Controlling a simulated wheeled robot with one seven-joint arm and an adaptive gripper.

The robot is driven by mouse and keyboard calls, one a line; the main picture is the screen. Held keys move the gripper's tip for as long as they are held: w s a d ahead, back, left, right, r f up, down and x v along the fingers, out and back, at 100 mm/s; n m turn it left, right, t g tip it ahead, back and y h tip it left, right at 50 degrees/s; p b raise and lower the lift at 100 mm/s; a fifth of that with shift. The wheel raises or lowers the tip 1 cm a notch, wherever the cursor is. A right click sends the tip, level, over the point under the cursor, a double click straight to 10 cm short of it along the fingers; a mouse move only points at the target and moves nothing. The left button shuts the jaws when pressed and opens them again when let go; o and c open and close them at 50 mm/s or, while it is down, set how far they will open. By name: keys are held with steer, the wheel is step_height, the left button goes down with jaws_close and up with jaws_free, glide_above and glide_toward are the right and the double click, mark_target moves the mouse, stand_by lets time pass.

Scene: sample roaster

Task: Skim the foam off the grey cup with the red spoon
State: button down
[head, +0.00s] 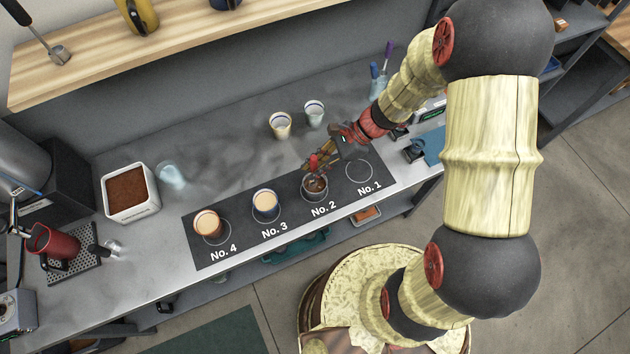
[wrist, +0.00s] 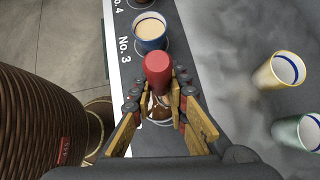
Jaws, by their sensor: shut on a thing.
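The grey cup (head: 315,190) stands on the No. 2 spot of the dark mat (head: 290,222). Dark brown liquid with paler patches shows in it. In the wrist view the cup (wrist: 160,115) is partly hidden by my fingers and the spoon. My gripper (head: 320,163) is above the cup, shut on the red spoon. The spoon's red handle (wrist: 158,68) stands up between the fingers in the wrist view, and its red end (head: 313,161) shows in the head view. The spoon's bowl is at or over the cup's mouth; I cannot tell how deep.
A blue cup (head: 265,203) at No. 3 and a reddish cup (head: 207,224) at No. 4 have tan tops. The No. 1 ring (head: 359,171) is empty. A yellowish cup (head: 280,124) and a pale green cup (head: 314,113) stand behind. A white box of brown grounds (head: 132,214) is left.

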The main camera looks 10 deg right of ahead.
mark_target(315, 158)
steer(key=shift+w+a, duration=0.3)
steer(key=shift+s+d+r+p, duration=0.15)
steer(key=shift+s+d+p, duration=0.15)
steer(key=shift+s+d, duration=0.1)
steer(key=shift+r+p, duration=1.6)
steer(key=shift+r, duration=0.3)
step_height(315, 158, up, 4)
steer(key=p, duration=0.3)
steer(key=shift+p, duration=0.3)
steer(key=shift+w, duration=0.1)
